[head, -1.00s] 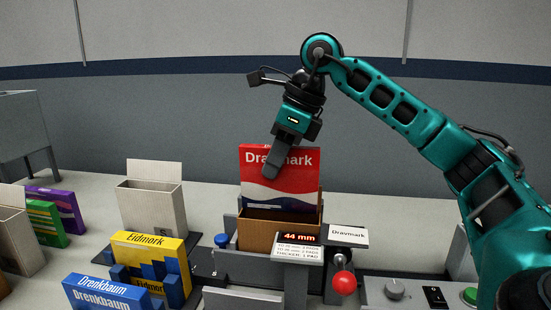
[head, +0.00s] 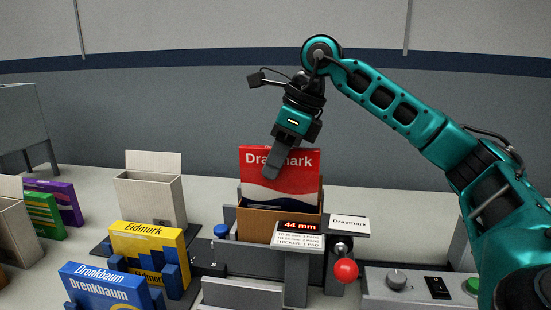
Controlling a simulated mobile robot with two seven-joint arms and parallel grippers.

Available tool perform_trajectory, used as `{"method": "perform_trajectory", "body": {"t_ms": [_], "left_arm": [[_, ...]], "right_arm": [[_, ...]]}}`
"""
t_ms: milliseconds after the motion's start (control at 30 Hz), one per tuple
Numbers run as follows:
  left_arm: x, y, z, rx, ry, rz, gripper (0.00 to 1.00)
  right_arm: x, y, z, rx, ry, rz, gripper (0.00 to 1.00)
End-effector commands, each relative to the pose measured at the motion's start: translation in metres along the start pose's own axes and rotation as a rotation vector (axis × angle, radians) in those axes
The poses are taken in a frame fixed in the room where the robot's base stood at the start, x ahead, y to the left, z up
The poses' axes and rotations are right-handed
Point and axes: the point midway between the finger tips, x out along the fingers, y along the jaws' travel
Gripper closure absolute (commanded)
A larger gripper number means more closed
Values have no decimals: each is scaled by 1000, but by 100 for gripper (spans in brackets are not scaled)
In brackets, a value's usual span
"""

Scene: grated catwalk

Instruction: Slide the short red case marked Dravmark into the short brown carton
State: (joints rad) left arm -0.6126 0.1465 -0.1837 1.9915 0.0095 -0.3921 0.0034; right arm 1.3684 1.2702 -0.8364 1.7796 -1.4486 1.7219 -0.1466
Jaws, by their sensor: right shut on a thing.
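The red Dravmark case (head: 297,178) stands upright with its lower part inside the brown carton (head: 258,222). Its upper part, with the white name, shows above the carton's front wall. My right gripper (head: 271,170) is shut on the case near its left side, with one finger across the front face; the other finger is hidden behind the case. The carton sits in a grey fixture with a display reading 44 mm (head: 298,227). My left gripper is not in view.
A Dravmark label plate (head: 348,225) and a red knob (head: 346,270) are right of the carton. At left are a yellow Eidmork case (head: 145,243), blue Drenkbaum cases (head: 100,285) and a pale open carton (head: 150,200). A control panel (head: 415,283) is at lower right.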

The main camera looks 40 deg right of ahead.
Motion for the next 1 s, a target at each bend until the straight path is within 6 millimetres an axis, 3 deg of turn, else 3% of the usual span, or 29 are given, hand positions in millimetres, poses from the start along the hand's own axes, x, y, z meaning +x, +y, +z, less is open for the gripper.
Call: {"method": "perform_trajectory", "body": {"t_ms": [1000], "left_arm": [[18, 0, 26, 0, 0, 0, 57]], "right_arm": [[39, 0, -16, 0, -1, -1, 100]]}}
